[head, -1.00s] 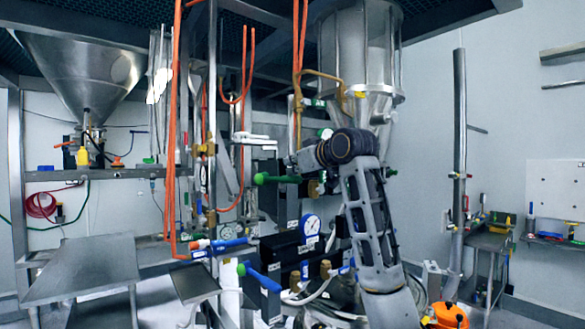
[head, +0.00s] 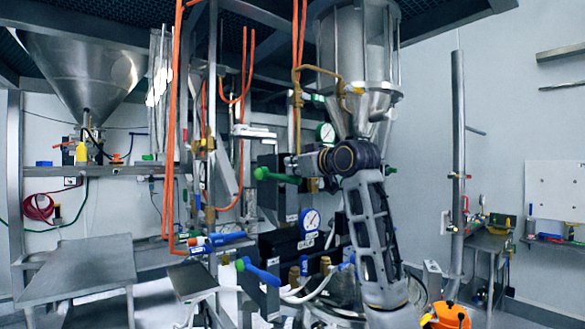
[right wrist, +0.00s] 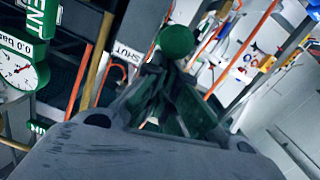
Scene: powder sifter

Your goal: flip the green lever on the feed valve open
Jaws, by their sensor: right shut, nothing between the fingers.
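The green lever (head: 277,176) sticks out to the left from the valve area below the steel hopper, roughly level, with a rounded end. My right gripper (head: 291,164) is beside it, just above its right part; contact cannot be told. In the right wrist view the fingers (right wrist: 166,66) are shut and empty, and a round green knob (right wrist: 180,39) shows just beyond their tips. The valve body behind the lever is partly hidden by my right wrist. My left gripper is not in view.
A pressure gauge (head: 310,220) and black valve blocks stand below the lever. A blue handle with a green end (head: 258,271) is lower left. Orange pipes (head: 171,130) rise on the left. A white SHUT label (right wrist: 118,63) and a round gauge (right wrist: 17,70) are near the fingers.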

